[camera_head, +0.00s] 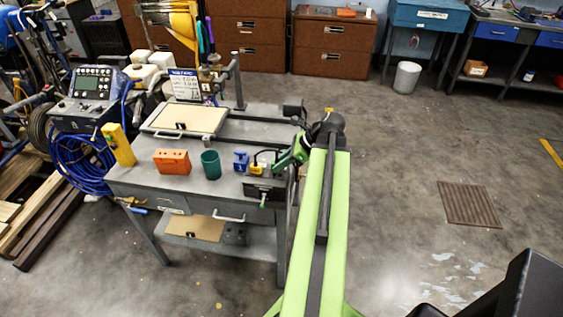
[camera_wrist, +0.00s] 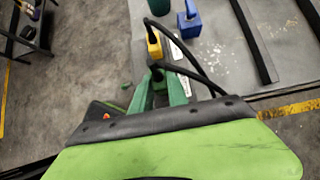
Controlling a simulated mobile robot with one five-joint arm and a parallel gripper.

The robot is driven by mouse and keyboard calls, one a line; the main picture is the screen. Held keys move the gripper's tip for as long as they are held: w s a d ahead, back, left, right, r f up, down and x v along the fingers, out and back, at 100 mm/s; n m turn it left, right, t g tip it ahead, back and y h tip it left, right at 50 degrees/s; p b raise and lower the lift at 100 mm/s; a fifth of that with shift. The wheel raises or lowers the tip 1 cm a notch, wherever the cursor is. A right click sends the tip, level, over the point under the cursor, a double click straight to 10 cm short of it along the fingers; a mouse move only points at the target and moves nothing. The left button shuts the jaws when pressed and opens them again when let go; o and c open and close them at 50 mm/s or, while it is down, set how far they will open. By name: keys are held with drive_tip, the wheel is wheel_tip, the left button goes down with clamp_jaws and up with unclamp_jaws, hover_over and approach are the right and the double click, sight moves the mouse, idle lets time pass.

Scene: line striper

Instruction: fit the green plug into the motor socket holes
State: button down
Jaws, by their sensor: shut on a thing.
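My gripper (camera_wrist: 159,88) is shut on the green plug (camera_wrist: 157,74), whose black cable arcs up and to the right in the wrist view. In the head view my gripper (camera_head: 292,153) is over the right end of the workbench, where the green plug is hard to make out. A yellow plug (camera_wrist: 153,43) with a black cable stands just beyond it, beside a pale labelled strip (camera_wrist: 174,50). The yellow plug also shows in the head view (camera_head: 256,169). I cannot make out the motor socket holes; my gripper and the plugs cover part of that area.
On the workbench (camera_head: 226,188) stand a blue block (camera_head: 241,161), a green cup (camera_head: 210,164), an orange block (camera_head: 172,161) and a yellow box (camera_head: 119,144). A dark vise-like block (camera_head: 264,188) sits at the front right edge. The floor to the right is open.

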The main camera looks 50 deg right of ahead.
drive_tip(key=shift+f+b, duration=1.3)
drive_tip(key=shift+f, duration=0.05)
idle(0.6)
drive_tip(key=c, duration=1.2)
unclamp_jaws()
drive_tip(key=o, duration=0.3)
drive_tip(key=p+v, duration=0.5)
drive_tip(key=v, duration=0.2)
